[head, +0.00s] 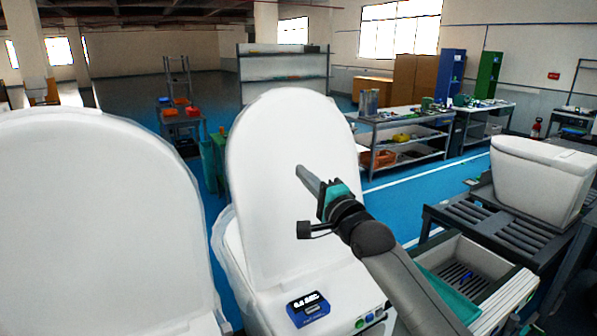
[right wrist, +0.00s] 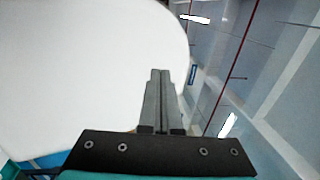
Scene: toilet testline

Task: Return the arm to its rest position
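My right gripper (head: 312,183) is raised in front of the upright white lid of a toilet (head: 275,150) in the middle of the head view. In the right wrist view the gripper's two fingers (right wrist: 160,90) lie together with nothing between them. The white lid (right wrist: 80,70) fills the left of that view behind the fingers. I cannot tell whether the fingers touch the lid. My right arm comes in from the lower right. My left arm and gripper are not in view.
A second white toilet lid (head: 95,220) stands upright at the left. A small blue device (head: 308,308) sits on the middle toilet's front. A white cistern (head: 540,178) stands on a dark slatted rack at the right. Shelves and workbenches (head: 410,135) stand behind, across open blue floor.

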